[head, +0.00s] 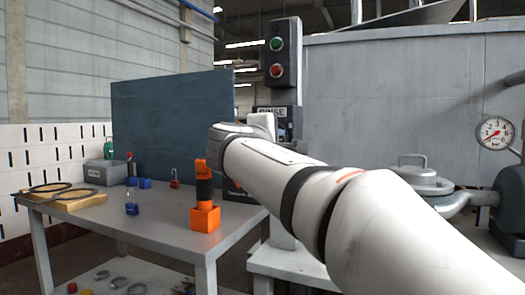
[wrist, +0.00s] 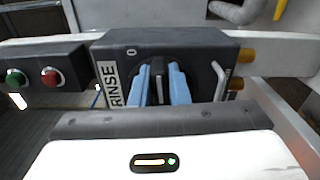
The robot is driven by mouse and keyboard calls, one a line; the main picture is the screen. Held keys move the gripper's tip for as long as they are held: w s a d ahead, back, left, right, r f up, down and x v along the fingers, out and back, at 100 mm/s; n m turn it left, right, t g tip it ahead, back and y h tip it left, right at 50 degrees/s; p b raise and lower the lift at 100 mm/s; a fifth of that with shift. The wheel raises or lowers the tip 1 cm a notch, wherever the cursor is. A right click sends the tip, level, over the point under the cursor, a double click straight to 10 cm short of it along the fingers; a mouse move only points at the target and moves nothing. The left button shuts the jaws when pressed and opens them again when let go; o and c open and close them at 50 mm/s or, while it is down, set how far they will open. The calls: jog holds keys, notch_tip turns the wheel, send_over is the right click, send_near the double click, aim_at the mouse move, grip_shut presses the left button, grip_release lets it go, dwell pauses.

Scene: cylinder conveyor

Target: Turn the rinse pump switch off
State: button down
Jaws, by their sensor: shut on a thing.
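The rinse pump switch box (wrist: 112,50) is dark, with a white RINSE label (wrist: 110,84) and a 0 mark at its upper left in the wrist view. Another small mark shows near its lower right. My gripper (wrist: 160,72) has its blue fingers on both sides of the black switch knob (wrist: 159,88) and is shut on it. The knob lies roughly upright in the picture, between the two marks; its exact setting is hard to tell. In the head view the box (head: 272,111) is partly hidden by my arm, and the fingers are hidden.
A box with green and red buttons (head: 278,55) stands above the switch box. A grey table (head: 150,215) at left holds an orange-black tool in a block (head: 205,218) and small blue items. A pressure gauge (head: 495,131) is at right.

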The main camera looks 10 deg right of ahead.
jog(key=shift+m+b, duration=0.4)
jog(key=shift+m, duration=0.1)
jog(key=c, duration=1.4)
grip_release()
jog(key=shift+f, duration=0.1)
jog(key=p+v, duration=0.1)
jog(key=v, duration=0.6)
jog(key=shift+s+a, duration=0.25)
jog(key=shift+a, duration=0.05)
jog(key=shift+p, duration=0.45)
